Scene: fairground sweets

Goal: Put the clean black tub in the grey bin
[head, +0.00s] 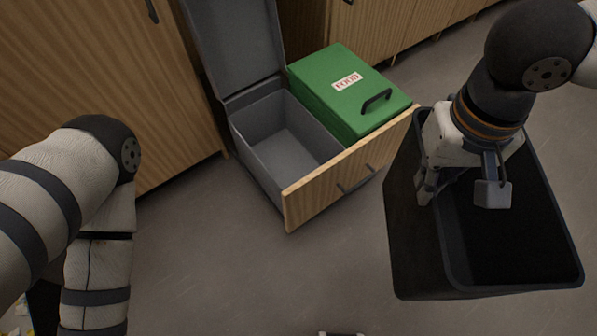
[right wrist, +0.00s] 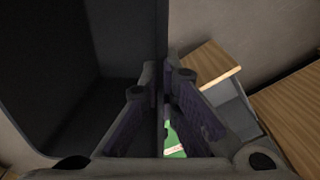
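The black tub (head: 412,240) is a deep, open, empty-looking box at the right of the head view, held up in front of the drawer. My right gripper (head: 458,190) is at its left rim, one finger inside and one outside. In the right wrist view the tub wall (right wrist: 161,45) runs between the fingers, which close on it. The grey bin (head: 262,172) sits in the pulled-out drawer, left of the tub. Its lid (head: 235,45) stands up and it looks empty inside. My left gripper is out of view; only its arm shows at the left.
A green bin (head: 335,85) labelled FOOD, lid shut, stands beside the grey bin in the same drawer. The wooden drawer front (head: 345,172) lies between the tub and the bins. Wooden cabinets (head: 110,90) line the back. The floor (head: 250,270) in front is clear.

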